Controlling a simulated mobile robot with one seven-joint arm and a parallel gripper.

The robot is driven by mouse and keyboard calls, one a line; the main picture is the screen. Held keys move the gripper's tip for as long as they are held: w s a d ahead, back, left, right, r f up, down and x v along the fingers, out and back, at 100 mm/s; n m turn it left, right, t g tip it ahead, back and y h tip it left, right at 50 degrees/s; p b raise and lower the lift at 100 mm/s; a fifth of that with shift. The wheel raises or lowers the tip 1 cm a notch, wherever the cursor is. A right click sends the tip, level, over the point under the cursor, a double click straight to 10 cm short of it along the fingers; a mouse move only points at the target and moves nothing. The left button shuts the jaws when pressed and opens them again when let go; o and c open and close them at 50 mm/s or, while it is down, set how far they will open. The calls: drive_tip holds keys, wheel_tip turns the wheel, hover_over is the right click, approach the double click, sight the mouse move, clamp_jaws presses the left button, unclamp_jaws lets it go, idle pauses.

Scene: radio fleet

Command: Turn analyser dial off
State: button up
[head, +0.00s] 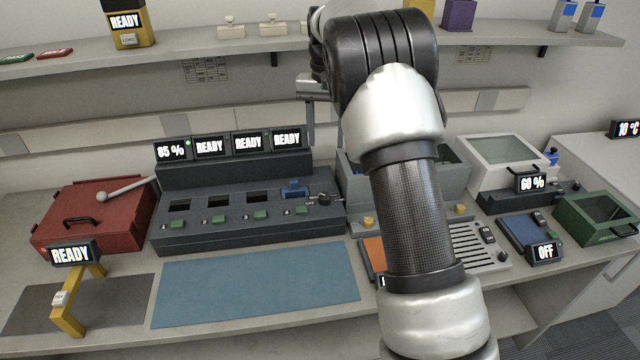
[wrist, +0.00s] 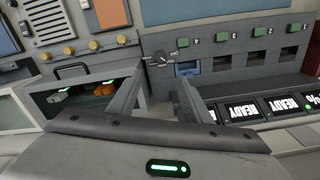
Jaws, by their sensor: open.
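The dial (head: 323,199) is a small dark knob with a light pointer at the right end of the grey multi-bay unit (head: 240,236). In the wrist view the dial (wrist: 160,58) lies just beyond the fingertips, with small white markings around it. Its exact setting is too small to tell. My gripper (head: 325,142) hangs above and behind the dial, partly hidden by my arm. In the wrist view my gripper (wrist: 160,73) is open and empty, its two fingers on either side of a clear gap. It appears apart from the dial.
A blue block (head: 294,189) sits in the bay beside the dial. Screens (head: 250,143) reading 85 % and READY rise behind the bays. A grey open box with yellow knobs (head: 368,222) stands right of the dial. A shelf (head: 200,46) runs behind. The blue mat (head: 255,287) is clear.

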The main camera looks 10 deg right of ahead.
sight(325, 195)
drive_tip(key=f, duration=1.8)
drive_tip(key=shift+w+f+b, duration=0.25)
drive_tip(key=shift+f+b, duration=0.05)
drive_tip(key=c, duration=1.1)
drive_tip(key=shift+o, duration=0.2)
drive_tip(key=shift+n, duration=0.4)
drive_tip(key=n, duration=0.3)
drive_tip(key=shift+n+b, duration=0.4)
drive_tip(key=shift+n, duration=2.2)
